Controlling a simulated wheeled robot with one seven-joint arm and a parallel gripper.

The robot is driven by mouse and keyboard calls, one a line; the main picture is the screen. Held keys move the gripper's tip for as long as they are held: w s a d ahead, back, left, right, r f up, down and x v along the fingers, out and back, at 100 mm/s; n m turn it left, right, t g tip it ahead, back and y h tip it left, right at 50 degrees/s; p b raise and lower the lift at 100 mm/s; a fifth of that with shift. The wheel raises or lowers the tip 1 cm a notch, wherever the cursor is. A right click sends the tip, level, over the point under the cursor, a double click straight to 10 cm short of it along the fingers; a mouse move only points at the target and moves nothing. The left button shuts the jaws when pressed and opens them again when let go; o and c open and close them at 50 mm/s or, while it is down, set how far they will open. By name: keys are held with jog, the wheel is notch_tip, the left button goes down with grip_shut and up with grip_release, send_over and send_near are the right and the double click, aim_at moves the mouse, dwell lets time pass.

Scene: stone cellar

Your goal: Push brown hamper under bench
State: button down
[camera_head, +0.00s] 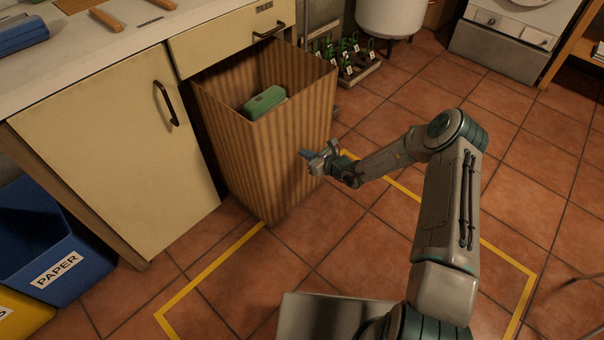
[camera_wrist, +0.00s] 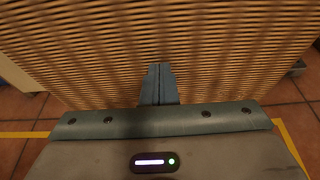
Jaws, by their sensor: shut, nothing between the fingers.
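The brown hamper (camera_head: 265,160) is a tall, open-topped, ribbed box, standing upright and partly in the gap below the drawer of the bench (camera_head: 100,70). Its front part sticks out past the bench front. A green item (camera_head: 264,102) lies inside it. My gripper (camera_head: 308,155) is shut and empty at the hamper's right-hand face. In the wrist view the hamper's woven wall (camera_wrist: 220,60) fills most of the picture, with my shut fingertips (camera_wrist: 158,72) right against or very near it; I cannot tell if they touch.
Yellow floor tape (camera_head: 210,267) marks an area in front of the bench. A blue paper bin (camera_head: 50,245) stands at the left. A low crate of green-topped bottles (camera_head: 345,60) stands behind the hamper, near a white tank (camera_head: 390,15).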

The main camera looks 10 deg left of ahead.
jog(key=shift+a+r, duration=0.1)
jog(key=shift+w+a+b, duration=0.5)
jog(key=shift+w+a, duration=0.4)
jog(key=shift+a, duration=0.3)
jog(key=shift+w+a+b, duration=0.5)
jog(key=shift+w+a, duration=0.35)
jog(key=shift+a, duration=0.45)
jog(key=shift+w+a+b, duration=0.75)
jog(key=shift+w+a, duration=0.15)
jog(key=shift+a, duration=0.3)
jog(key=shift+w+a+b, duration=0.75)
jog(key=shift+w+a, duration=0.1)
jog(key=shift+a, duration=0.35)
jog(key=shift+w+a+b, duration=0.65)
jog(key=shift+a+b, duration=0.15)
jog(key=shift+a, duration=0.1)
jog(key=shift+w+a+b, duration=0.6)
jog(key=shift+a+b, duration=0.15)
jog(key=shift+a, duration=0.1)
jog(key=shift+w+a+b, duration=0.45)
jog(key=shift+w+a, duration=0.05)
jog(key=shift+a, duration=0.15)
